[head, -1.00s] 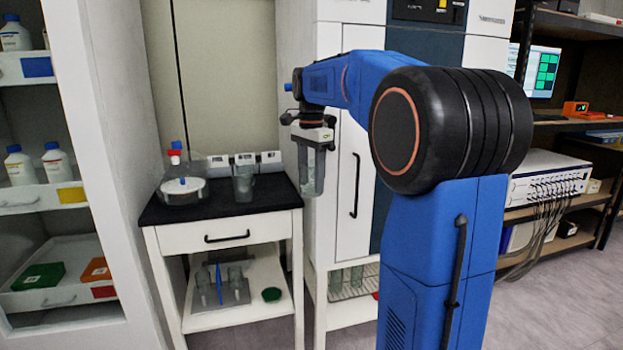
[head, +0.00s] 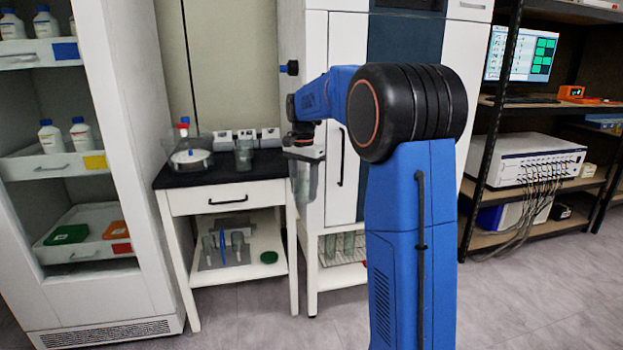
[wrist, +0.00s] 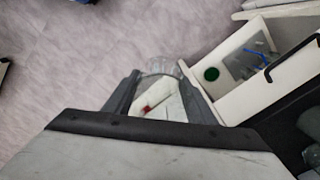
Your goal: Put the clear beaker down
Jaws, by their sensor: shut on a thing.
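My gripper (head: 304,170) points down and is shut on a clear beaker (head: 305,188). In the head view it hangs just right of the small cart's black top (head: 215,170), in front of the white cabinet. In the wrist view the beaker's rounded glass (wrist: 163,66) shows between the two fingers of my gripper (wrist: 160,92), with floor beyond it. A similar clear vessel (head: 244,157) stands on the black top. How far the held beaker is from the cart is hard to tell.
A round clear vessel (head: 190,158) with a red-topped part stands at the black top's left, with small grey-white boxes (head: 245,134) behind. The cart's lower shelf (head: 265,262) holds glassware and a green disc. Bare black surface shows toward the front.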

